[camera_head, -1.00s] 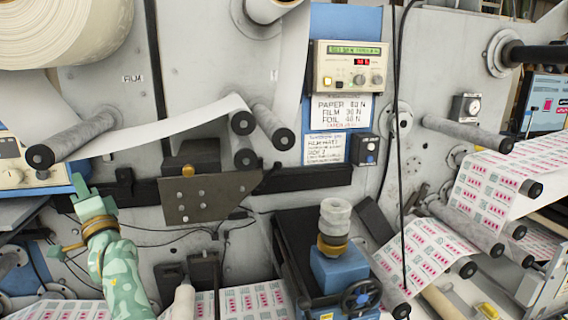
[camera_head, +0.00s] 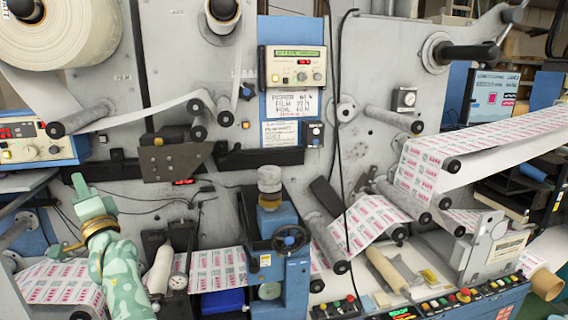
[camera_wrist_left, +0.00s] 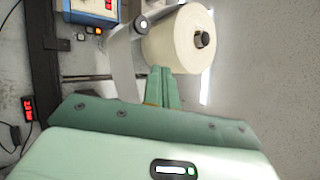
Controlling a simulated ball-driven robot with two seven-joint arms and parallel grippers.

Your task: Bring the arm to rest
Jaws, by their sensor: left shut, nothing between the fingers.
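My left gripper (camera_head: 80,186) is at the lower left of the head view, on a mottled green arm that comes up from the bottom edge. Its fingers are together and point up, with nothing between them. In the left wrist view, the closed green fingers (camera_wrist_left: 163,88) point towards a large white roll (camera_wrist_left: 180,42), apart from it as far as I can tell. My right gripper does not show in either view.
The rewinder's grey panel fills the background. The white roll (camera_head: 60,30) is at the upper left, above a control box (camera_head: 36,141). A printed web (camera_head: 372,222) runs at the right. A blue handwheel unit (camera_head: 285,262) stands at the centre front.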

